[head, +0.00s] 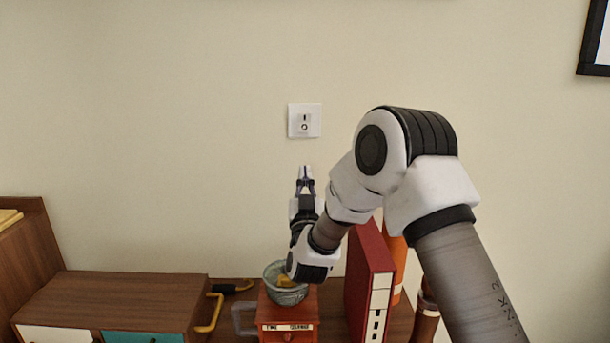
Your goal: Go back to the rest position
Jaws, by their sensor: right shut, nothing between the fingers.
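My right gripper (305,180) is shut and empty. It points up and away toward the wall, with its fingertips a little below a white wall switch (305,120). A gap in the picture separates the fingertips from the switch plate. My right arm comes in from the lower right and crosses in front of the shelf items. My left gripper is not in view.
Below the gripper stand a bowl (280,293) with something yellow in it, a red-brown box (288,318) and a red binder (368,285). A wooden cabinet (120,292) is at lower left. A dark picture frame (594,71) hangs at upper right. The upper wall is otherwise clear.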

